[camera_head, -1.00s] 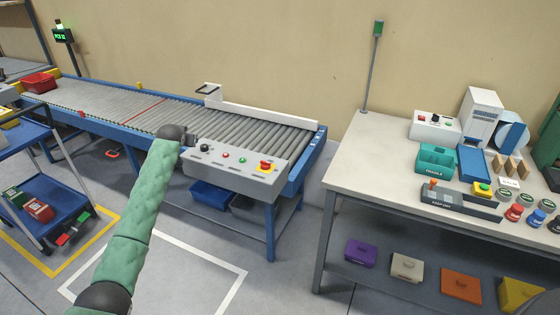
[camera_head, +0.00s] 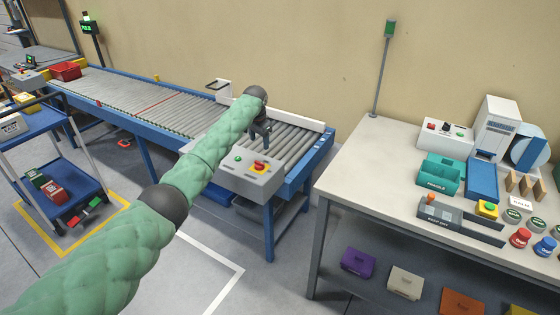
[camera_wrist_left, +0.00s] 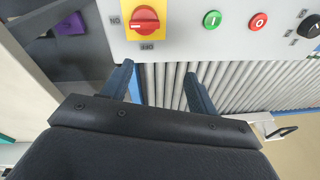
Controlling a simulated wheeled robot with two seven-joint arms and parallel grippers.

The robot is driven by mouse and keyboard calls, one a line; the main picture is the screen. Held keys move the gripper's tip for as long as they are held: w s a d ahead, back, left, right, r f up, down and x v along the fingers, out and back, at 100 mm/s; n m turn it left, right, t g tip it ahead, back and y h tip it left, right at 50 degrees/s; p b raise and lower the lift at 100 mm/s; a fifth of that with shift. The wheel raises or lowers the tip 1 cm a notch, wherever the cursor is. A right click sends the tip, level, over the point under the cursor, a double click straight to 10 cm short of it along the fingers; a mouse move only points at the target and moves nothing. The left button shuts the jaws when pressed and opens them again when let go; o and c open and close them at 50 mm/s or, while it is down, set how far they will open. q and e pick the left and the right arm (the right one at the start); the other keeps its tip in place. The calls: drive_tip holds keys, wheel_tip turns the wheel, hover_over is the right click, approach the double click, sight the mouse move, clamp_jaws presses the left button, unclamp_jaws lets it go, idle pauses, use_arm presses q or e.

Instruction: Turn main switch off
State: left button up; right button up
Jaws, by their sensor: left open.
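The main switch (camera_head: 260,167) is a red rotary knob on a yellow plate at the right end of a grey control panel (camera_head: 229,178). In the left wrist view the switch (camera_wrist_left: 145,19) shows its handle lying sideways, in line with the ON mark; the OFF mark is on another side of the plate. My left gripper (camera_head: 263,138) is above the panel, just behind the switch. In the wrist view its two fingers (camera_wrist_left: 158,80) are apart and empty, close to the switch but not around it. My right gripper is not in view.
A green button (camera_wrist_left: 212,19), a red button (camera_wrist_left: 259,22) and a black knob (camera_wrist_left: 309,26) sit beside the switch. The roller conveyor (camera_head: 180,115) runs behind the panel. A workbench (camera_head: 365,165) with boxes and devices stands to the right, across a floor gap.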

sight(259, 162)
use_arm(q)
drive_tip(key=s, duration=0.1)
drive_tip(key=s+m+g, duration=0.1)
drive_tip(key=shift+s+f+g, duration=0.25)
drive_tip(key=shift+s+g, duration=0.15)
drive_tip(key=shift+s+a+m, duration=0.2)
drive_tip(key=shift+s+m, duration=0.1)
drive_tip(key=shift+m, duration=0.1)
drive_tip(key=shift+a, duration=0.15)
drive_tip(key=shift+w+d+f+p, duration=0.1)
drive_tip(key=shift+f+p, duration=0.55)
drive_tip(key=shift+f, duration=1.3)
drive_tip(key=shift+d+f+p, duration=0.1)
drive_tip(key=shift+f+p, duration=0.5)
drive_tip(key=shift+f, duration=1.35)
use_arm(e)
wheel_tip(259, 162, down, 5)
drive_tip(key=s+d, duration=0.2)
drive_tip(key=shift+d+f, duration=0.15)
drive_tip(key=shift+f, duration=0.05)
use_arm(q)
drive_tip(key=shift+a, duration=0.1)
drive_tip(key=shift+c, duration=0.5)
drive_tip(key=c, duration=0.8)
